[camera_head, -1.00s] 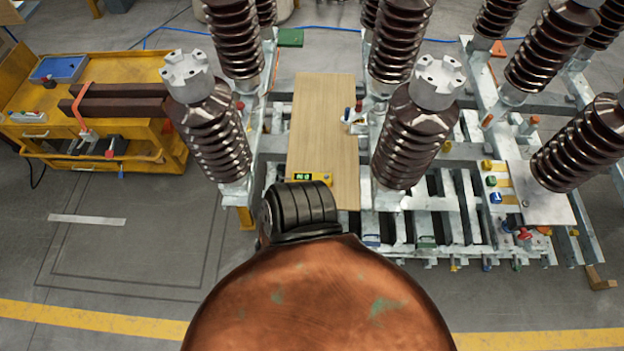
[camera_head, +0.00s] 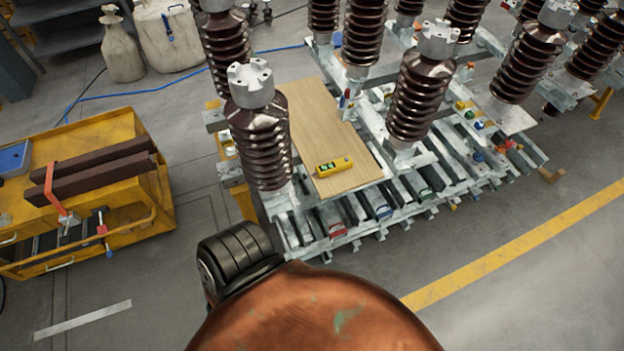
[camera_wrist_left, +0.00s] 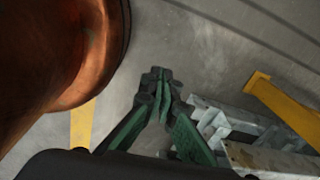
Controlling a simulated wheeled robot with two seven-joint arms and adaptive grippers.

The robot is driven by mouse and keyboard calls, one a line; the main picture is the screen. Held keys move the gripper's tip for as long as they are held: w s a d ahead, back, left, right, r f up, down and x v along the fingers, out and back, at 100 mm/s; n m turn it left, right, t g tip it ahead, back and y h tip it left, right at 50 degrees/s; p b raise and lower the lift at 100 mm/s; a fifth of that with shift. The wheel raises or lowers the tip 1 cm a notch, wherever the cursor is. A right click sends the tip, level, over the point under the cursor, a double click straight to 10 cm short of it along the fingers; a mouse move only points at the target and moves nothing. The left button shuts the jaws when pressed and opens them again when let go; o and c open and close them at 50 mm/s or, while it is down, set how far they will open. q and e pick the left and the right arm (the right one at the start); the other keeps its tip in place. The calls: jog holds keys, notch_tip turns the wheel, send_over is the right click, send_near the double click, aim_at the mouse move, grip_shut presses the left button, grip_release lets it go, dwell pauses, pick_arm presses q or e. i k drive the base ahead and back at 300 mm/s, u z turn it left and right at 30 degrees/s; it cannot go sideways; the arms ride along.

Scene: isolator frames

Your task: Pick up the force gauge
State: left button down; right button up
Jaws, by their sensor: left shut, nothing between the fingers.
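The force gauge (camera_head: 333,167) is a small yellow device with a dark face and a green display. It lies on a wooden board (camera_head: 325,125) on the metal frame, near the board's front end. My left gripper (camera_wrist_left: 158,82), with green fingers, is shut and empty in the left wrist view, over the floor beside the metal frame. The gauge does not show in that view. In the head view neither gripper shows.
Dark ribbed insulators (camera_head: 258,140) stand on the frame (camera_head: 435,180) around the board. A yellow cart (camera_head: 150,200) with brown bars is at the left. A blue cable (camera_head: 150,92) crosses the floor behind. Grey floor is clear at the lower right.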

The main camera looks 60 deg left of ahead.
aim_at(339, 165)
jog(key=z, duration=0.05)
jog(key=k, duration=0.1)
jog(key=u, duration=1.25)
